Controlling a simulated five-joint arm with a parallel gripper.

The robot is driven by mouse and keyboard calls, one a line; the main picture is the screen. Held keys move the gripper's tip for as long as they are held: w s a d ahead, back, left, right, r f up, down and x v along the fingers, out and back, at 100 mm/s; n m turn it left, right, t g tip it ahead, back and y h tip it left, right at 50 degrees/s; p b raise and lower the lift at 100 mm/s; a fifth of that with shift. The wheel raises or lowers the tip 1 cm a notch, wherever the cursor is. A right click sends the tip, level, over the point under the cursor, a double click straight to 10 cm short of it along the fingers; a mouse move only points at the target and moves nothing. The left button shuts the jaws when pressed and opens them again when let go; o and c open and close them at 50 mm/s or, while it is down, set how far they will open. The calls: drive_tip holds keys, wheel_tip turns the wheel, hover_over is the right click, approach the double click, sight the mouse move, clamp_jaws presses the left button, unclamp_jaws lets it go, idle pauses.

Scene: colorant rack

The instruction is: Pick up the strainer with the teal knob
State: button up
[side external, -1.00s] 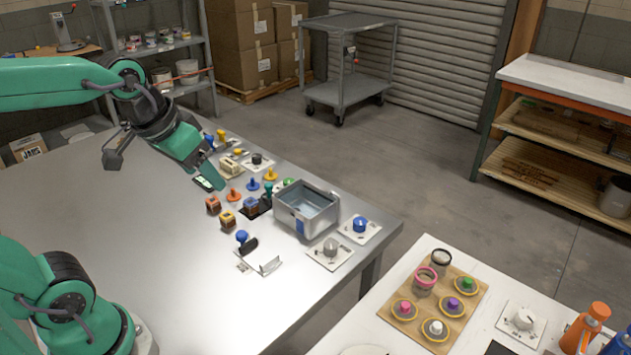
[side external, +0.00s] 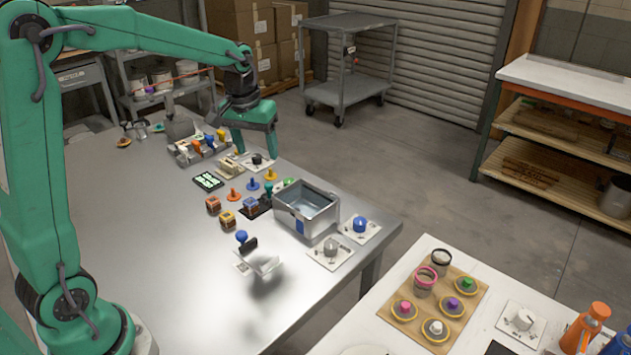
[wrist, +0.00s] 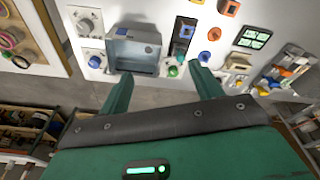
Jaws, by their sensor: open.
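A small upright piece with a teal knob (side external: 267,188) stands beside the dark pad, left of the metal bin, in the side external view. A teal knob also shows beside the dark pad in the wrist view (wrist: 180,49). I cannot clearly make out a strainer shape under it. My gripper (side external: 254,152) is open and empty, above the far right edge of the metal table, beyond the teal-knobbed piece and apart from it. In the wrist view, my open fingers (wrist: 160,73) point toward the row of coloured knobs and the bin.
The open metal bin (side external: 307,225) stands close by. Orange (side external: 234,195), blue (side external: 252,185), yellow (side external: 270,175) and green (side external: 288,182) knobbed pieces crowd around. A lit green display (side external: 208,181) lies to the left.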

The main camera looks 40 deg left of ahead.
sight(269, 184)
drive_tip(key=w+a+f, duration=0.2)
drive_tip(key=f, duration=0.2)
drive_tip(key=w+a+f+n+g, duration=0.1)
drive_tip(key=w+a+f, duration=0.1)
drive_tip(key=w+f, duration=0.1)
drive_tip(key=w+a+f+n+g, duration=0.1)
drive_tip(key=w+a+f, duration=0.1)
drive_tip(key=f, duration=0.3)
drive_tip(key=shift+w+a+f, duration=0.2)
drive_tip(key=shift+w+a, duration=0.2)
drive_tip(key=shift+w, duration=0.05)
drive_tip(key=shift+f, duration=1.3)
drive_tip(key=shift+a+f, duration=0.1)
drive_tip(key=shift+f, duration=2.5)
drive_tip(key=c, duration=1)
drive_tip(key=shift+r, duration=0.15)
drive_tip(key=shift+r, duration=4.9)
